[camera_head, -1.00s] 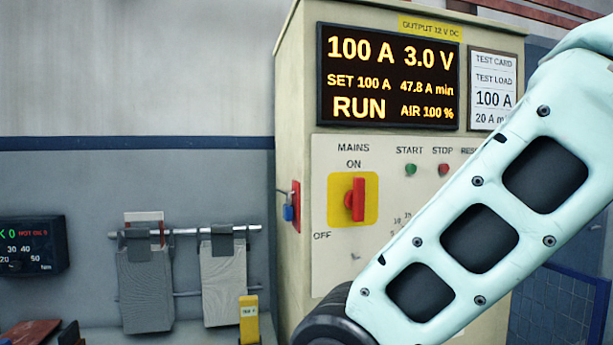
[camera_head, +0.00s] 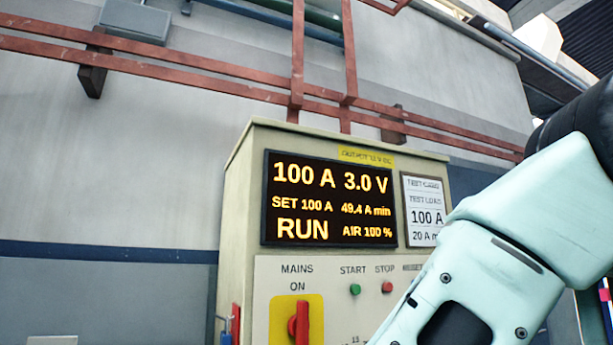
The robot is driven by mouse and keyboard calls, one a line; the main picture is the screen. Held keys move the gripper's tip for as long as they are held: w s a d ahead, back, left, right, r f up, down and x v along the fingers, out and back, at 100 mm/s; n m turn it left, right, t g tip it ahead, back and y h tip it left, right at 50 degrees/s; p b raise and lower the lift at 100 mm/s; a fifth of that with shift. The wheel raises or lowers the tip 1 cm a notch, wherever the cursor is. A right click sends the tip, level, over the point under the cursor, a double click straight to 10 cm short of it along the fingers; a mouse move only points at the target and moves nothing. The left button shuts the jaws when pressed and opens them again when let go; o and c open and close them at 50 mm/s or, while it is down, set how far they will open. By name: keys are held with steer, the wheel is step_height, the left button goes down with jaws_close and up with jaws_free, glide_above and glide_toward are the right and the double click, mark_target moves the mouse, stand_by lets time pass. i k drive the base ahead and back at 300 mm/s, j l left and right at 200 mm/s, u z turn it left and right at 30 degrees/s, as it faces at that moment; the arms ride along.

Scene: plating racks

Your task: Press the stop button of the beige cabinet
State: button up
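The beige cabinet (camera_head: 238,210) stands in the lower middle of the head view, its lower part out of frame. The red stop button (camera_head: 387,287) sits under the STOP label, just right of the green start button (camera_head: 355,289). The display (camera_head: 330,200) reads 100 A, 3.0 V, SET 100 A, 49.4 A min, RUN and AIR 100 %. My pale arm crosses the lower right in front of the panel and hides the area right of the stop button. My gripper is out of view.
The red mains switch (camera_head: 299,322) on its yellow plate is partly cut off at the bottom. A test card (camera_head: 424,208) is right of the display. Copper-coloured bars (camera_head: 180,76) run along the wall above the cabinet. A grey box (camera_head: 134,22) is at upper left.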

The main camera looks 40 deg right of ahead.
mark_target(388, 286)
steer(key=z, duration=0.95)
